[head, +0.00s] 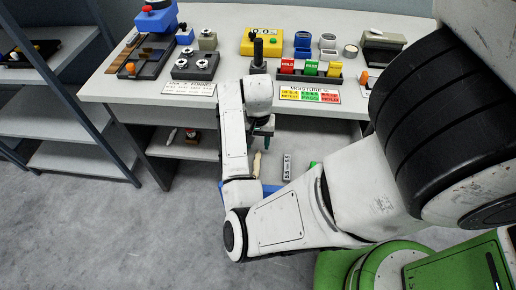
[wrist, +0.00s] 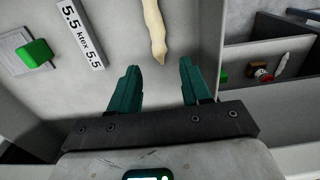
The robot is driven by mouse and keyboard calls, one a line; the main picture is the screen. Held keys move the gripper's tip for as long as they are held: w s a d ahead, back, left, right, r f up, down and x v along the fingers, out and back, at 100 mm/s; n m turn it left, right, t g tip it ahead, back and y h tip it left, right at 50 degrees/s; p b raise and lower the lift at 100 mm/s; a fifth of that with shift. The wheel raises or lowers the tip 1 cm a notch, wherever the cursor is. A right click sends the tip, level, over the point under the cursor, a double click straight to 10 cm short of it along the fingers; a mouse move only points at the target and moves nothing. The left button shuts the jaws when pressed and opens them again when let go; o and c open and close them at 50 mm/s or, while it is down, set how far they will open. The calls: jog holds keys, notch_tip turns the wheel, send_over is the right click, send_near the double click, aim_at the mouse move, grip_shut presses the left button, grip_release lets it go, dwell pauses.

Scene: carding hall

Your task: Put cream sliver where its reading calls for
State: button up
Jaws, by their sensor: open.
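The cream sliver (wrist: 155,30) lies on a grey surface, just ahead of my fingertips in the wrist view; its far end is cut off by the frame. It also shows in the head view (head: 256,163), partly hidden by my arm. My gripper (wrist: 158,72) is open and empty, its green fingers apart. In the head view my gripper (head: 266,138) hangs at the bench's front edge. A yellow meter (head: 261,43) stands on the bench; its display is too small to read surely. A rack (head: 308,76) holds red HOLD, green PASS and yellow tags. A MOISTURE sign (head: 310,94) lies in front.
Beside the sliver are a "5.5 ktex" label (wrist: 79,32) and a green block (wrist: 35,53) on a plate. Compartments (wrist: 265,60) with small items lie at right. The white bench (head: 220,22) carries several devices. Grey shelving (head: 60,110) stands at left; the floor (head: 110,225) is clear.

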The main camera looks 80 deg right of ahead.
aim_at(258, 154)
notch_tip(258, 154, up, 6)
jog(key=shift+r+p, duration=0.25)
jog(key=shift+p, duration=0.2)
